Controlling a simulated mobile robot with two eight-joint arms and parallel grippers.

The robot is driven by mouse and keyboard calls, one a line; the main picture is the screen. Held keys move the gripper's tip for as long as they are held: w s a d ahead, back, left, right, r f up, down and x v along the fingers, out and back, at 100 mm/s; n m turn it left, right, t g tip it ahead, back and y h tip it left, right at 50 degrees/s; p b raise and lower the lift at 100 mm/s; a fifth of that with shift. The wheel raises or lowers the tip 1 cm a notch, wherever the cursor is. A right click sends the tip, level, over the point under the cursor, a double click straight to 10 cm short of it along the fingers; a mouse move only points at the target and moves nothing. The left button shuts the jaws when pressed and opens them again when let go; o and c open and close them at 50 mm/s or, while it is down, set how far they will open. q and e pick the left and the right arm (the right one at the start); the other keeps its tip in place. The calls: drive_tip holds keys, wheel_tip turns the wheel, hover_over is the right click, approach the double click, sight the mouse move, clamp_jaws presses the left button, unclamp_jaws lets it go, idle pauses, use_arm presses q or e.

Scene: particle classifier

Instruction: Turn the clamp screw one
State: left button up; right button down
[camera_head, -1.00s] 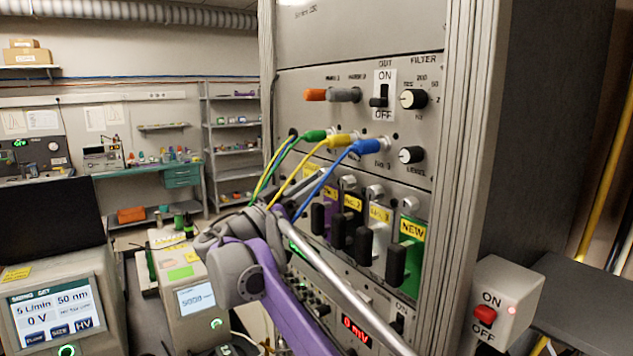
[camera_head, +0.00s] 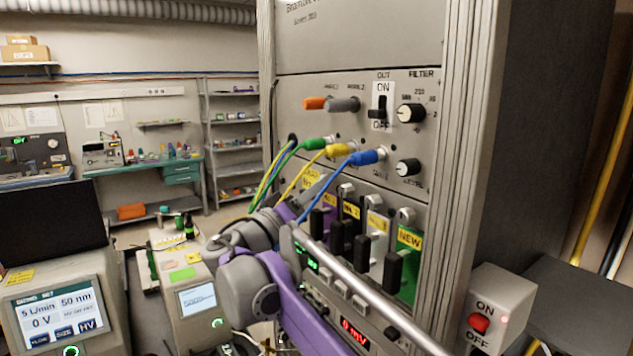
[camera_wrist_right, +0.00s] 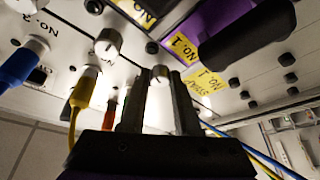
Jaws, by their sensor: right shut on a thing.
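The right wrist view shows my right gripper (camera_wrist_right: 158,84) shut on a small silver clamp screw (camera_wrist_right: 160,73), one finger on each side of it. A yellow No. 1 label (camera_wrist_right: 183,48) and a purple module with a black handle (camera_wrist_right: 248,32) are just beyond. In the head view my purple and grey right arm (camera_head: 290,305) reaches up to the rack's left side; the gripped screw is hidden there. Other silver clamp screws (camera_head: 346,189) sit in a row to the right, above the module handles. My left gripper is not in view.
Green, yellow and blue plugs (camera_head: 366,157) with cables hang close above my right gripper. Black handles (camera_head: 362,248) stick out from the modules. A red-button ON/OFF box (camera_head: 500,283) is at lower right. Instruments (camera_head: 60,308) stand at left.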

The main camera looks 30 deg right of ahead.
drive_tip(key=n, duration=0.1)
drive_tip(key=n+y, duration=0.1)
drive_tip(key=n+p, duration=0.1)
drive_tip(key=shift+s+r+t+y, duration=0.15)
drive_tip(key=shift+r+t+y, duration=0.15)
drive_tip(key=shift+t, duration=0.1)
drive_tip(key=n+y, duration=0.1)
drive_tip(key=n, duration=0.2)
drive_tip(key=shift+n, duration=0.3)
drive_tip(key=n+y, duration=0.1)
drive_tip(key=n, duration=0.2)
drive_tip(key=shift+r+n, duration=0.1)
drive_tip(key=shift+n, duration=0.2)
drive_tip(key=n+y, duration=0.1)
drive_tip(key=n, duration=0.2)
drive_tip(key=shift+r+g+y, duration=0.15)
drive_tip(key=shift+g+y, duration=0.15)
drive_tip(key=shift+g, duration=0.1)
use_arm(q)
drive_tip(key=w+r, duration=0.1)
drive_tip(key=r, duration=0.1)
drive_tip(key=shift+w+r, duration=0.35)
use_arm(e)
drive_tip(key=n+g, duration=0.1)
drive_tip(key=n, duration=0.1)
drive_tip(key=n+g+y, duration=0.1)
drive_tip(key=n, duration=0.1)
drive_tip(key=shift+r+n, duration=0.2)
drive_tip(key=shift+n, duration=0.1)
